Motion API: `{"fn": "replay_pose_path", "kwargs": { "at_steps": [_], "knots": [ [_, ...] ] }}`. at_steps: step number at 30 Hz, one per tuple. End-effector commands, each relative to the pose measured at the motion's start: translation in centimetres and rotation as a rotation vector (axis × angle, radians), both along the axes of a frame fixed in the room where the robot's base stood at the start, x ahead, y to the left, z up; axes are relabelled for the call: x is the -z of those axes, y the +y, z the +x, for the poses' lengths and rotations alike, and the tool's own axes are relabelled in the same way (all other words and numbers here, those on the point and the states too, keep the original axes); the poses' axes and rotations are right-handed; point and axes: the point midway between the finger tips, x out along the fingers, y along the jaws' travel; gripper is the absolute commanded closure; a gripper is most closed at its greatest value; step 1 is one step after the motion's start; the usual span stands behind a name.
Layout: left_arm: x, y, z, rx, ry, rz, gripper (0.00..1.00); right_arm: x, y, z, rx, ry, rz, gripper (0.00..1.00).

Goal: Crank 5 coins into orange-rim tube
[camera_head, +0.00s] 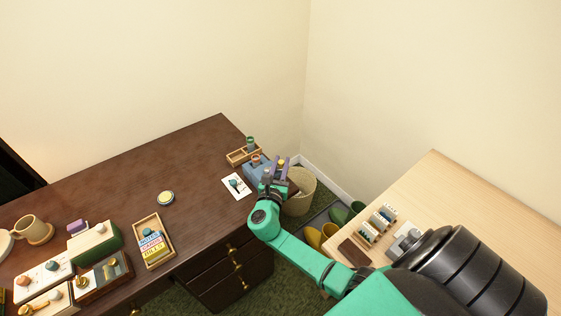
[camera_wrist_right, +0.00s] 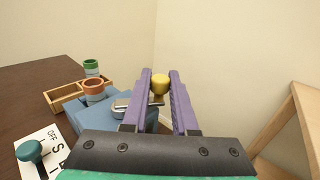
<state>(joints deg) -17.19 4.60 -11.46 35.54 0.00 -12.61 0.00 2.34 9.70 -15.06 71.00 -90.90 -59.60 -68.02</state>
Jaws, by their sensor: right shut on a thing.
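The blue coin machine (camera_head: 253,173) stands at the right end of the dark desk; it also shows in the wrist view (camera_wrist_right: 78,113). The orange-rim tube (camera_wrist_right: 94,88) stands upright at the machine; its contents are hidden. A green-rim tube (camera_wrist_right: 91,67) stands behind it at a wooden tray (camera_wrist_right: 56,99). My right gripper (camera_wrist_right: 160,80) has its purple fingers on either side of a round yellow knob (camera_wrist_right: 160,86), shut on it. A silver metal part (camera_wrist_right: 122,105) lies beside the left finger. No coins can be made out. My left gripper is out of view.
A white card (camera_head: 236,186) with a teal knob and the word OFF lies beside the machine. A round tin (camera_head: 166,198) and a wooden box (camera_head: 152,242) stand farther left. A wicker basket (camera_head: 302,192) is on the floor; the light table (camera_head: 450,195) is at right.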

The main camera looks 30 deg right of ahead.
Motion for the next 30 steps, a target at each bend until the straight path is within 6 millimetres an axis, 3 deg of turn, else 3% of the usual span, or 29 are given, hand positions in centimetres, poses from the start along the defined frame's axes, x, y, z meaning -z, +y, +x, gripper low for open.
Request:
{"fn": "replay_pose_path", "kwargs": {
  "at_steps": [14, 30],
  "knots": [
    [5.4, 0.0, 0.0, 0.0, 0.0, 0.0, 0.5, 0.7, 1.5, -1.2, 0.45, -0.003, 0.002, 1.0],
    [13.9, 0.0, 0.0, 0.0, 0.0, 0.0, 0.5, 0.7, 3.3, -1.9, 0.892, -0.002, 0.001, 1.0]
  ]
}}
